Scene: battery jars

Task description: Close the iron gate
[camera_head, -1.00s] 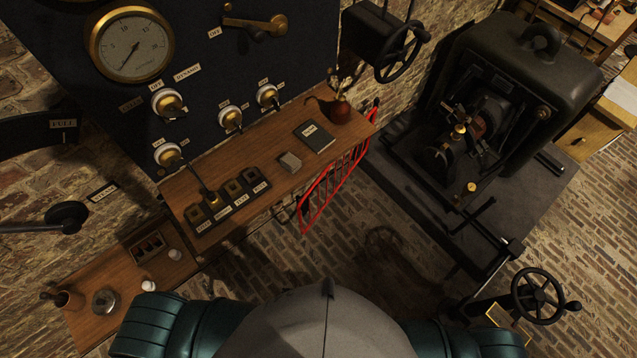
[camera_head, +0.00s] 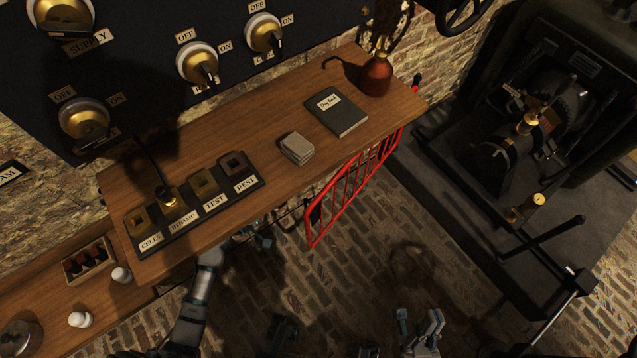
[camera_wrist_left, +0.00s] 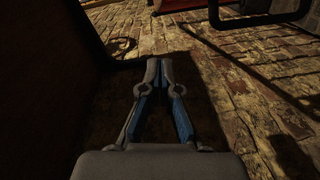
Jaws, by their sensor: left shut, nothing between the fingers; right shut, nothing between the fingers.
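The red barred iron gate (camera_head: 352,187) stands beneath the wooden shelf in the head view. It runs slantwise from lower left to upper right, and the shelf hides part of its top. My left gripper (camera_head: 263,240) is partly hidden under the shelf's front edge, left of the gate and apart from it. In the left wrist view its fingers (camera_wrist_left: 159,68) are shut with nothing between them. A red strip at the top of that view may be part of the gate. My right gripper (camera_head: 421,328) is low in the head view, below and right of the gate, shut and empty.
The wooden shelf (camera_head: 250,145) overhangs the left arm and carries labelled sockets, a small block, a dark book (camera_head: 337,113) and a red-brown flask (camera_head: 377,76). A dark machine (camera_head: 520,140) on a plinth stands at right. Brick floor between is clear.

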